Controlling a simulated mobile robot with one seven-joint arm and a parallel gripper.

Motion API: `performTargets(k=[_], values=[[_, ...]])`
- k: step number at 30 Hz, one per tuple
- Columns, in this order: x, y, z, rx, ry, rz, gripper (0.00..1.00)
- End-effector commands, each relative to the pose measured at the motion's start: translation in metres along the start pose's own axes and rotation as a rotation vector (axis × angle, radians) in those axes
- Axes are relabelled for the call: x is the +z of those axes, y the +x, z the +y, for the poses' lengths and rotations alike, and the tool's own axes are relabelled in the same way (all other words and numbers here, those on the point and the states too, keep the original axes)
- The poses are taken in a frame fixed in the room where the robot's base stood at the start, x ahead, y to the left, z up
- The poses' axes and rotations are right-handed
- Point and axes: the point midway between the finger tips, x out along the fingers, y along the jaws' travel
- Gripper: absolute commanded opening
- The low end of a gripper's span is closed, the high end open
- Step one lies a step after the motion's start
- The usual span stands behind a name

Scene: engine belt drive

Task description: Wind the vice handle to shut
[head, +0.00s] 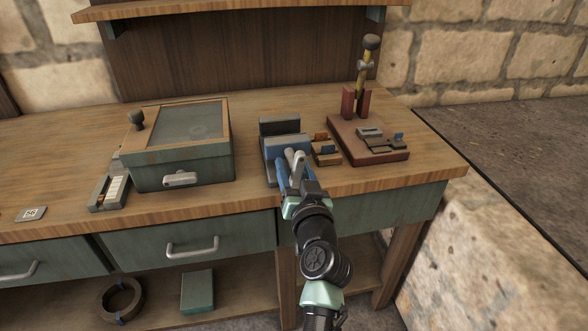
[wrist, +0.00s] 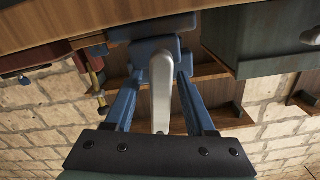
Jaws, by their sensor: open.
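The blue vice (head: 284,146) stands near the front edge of the wooden bench, with a dark jaw block (head: 278,126) behind its blue front part. Its pale grey handle (head: 298,160) is at the front, and my arm partly hides it. In the wrist view the handle (wrist: 161,85) is a flat silver bar running from the blue vice body (wrist: 152,50) toward me. My gripper (wrist: 160,74) is open, with one blue finger on each side of the handle. I cannot tell whether either finger touches it. The gripper (head: 288,172) also shows in the head view.
A green box (head: 183,165) with a glass-panelled lid stands left of the vice. Small wooden blocks (head: 325,150) and a red-brown base (head: 370,150) with an upright post are close on the right. Drawers with handles (head: 192,248) lie below the bench edge.

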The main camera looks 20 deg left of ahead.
Motion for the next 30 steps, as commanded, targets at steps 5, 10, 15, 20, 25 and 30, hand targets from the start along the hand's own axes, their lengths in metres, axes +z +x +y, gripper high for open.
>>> performTargets(k=[5,10,15,20,25,30], values=[[0.0,-0.003,0.0,-0.001,0.0,0.001,0.55],[-0.001,-0.023,0.0,0.001,-0.001,0.002,0.55],[0.0,-0.057,0.0,0.002,0.0,0.002,0.55],[0.001,-0.09,0.001,0.002,0.0,0.0,0.55],[0.001,-0.116,0.001,0.002,0.001,0.001,0.55],[0.001,-0.128,0.0,0.001,0.0,-0.001,0.55]])
